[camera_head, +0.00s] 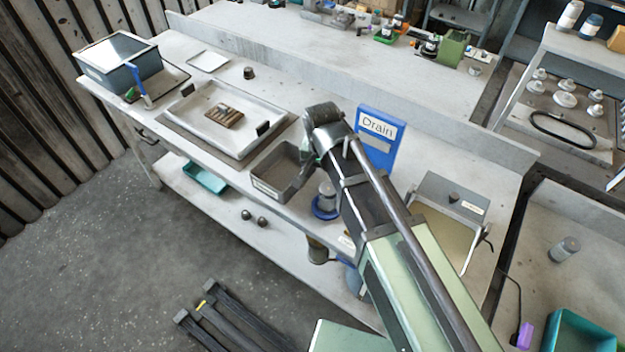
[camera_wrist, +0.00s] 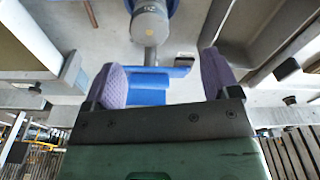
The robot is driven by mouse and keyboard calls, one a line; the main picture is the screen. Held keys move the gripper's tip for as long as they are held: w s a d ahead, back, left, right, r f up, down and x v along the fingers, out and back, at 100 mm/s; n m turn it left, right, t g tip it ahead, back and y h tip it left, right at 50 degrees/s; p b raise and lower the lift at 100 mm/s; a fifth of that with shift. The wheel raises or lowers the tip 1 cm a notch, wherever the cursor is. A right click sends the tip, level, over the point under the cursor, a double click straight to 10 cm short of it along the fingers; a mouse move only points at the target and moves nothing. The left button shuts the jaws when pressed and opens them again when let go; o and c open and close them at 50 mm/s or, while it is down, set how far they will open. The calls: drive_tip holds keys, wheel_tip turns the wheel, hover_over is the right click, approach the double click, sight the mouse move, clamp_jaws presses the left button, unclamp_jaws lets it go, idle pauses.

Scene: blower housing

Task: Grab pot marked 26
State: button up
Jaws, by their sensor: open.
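A grey cylindrical pot (camera_wrist: 150,24) is at the top of the wrist view, with a small dark mark near its upper edge that I cannot read surely. It stands by a round blue base (camera_wrist: 172,6). In the head view a grey pot (camera_head: 327,192) stands on a blue round base (camera_head: 325,209) just left of my arm. My gripper (camera_wrist: 163,78) is open, with two purple ridged fingertips apart and nothing held between them. The pot lies beyond the fingertips, roughly centred. In the head view my fingers are mostly hidden by my wrist.
A blue Drain sign (camera_head: 379,135) stands behind my arm. A grey open bin (camera_head: 281,172) is left of the pot. A white tray (camera_head: 232,120) with a small brown block lies farther left. A grey scale-like box (camera_head: 450,205) is right of my arm.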

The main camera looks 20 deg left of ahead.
sight(328, 188)
drive_tip(key=shift+s+d+m, duration=0.2)
drive_tip(key=shift+d+m, duration=0.1)
drive_tip(key=shift+d, duration=0.05)
drive_tip(key=f+b, duration=0.3)
drive_tip(key=b, duration=0.1)
drive_tip(key=f+b, duration=0.2)
drive_tip(key=shift+w+d+f, duration=0.15)
drive_tip(key=shift+d+f, duration=0.2)
drive_tip(key=shift+d, duration=0.05)
drive_tip(key=f+b, duration=0.5)
drive_tip(key=shift+w+f, duration=0.15)
drive_tip(key=shift+w, duration=0.15)
drive_tip(key=shift+r, duration=0.2)
drive_tip(key=c, duration=1.2)
drive_tip(key=shift+o, duration=0.2)
drive_tip(key=shift+r, duration=0.15)
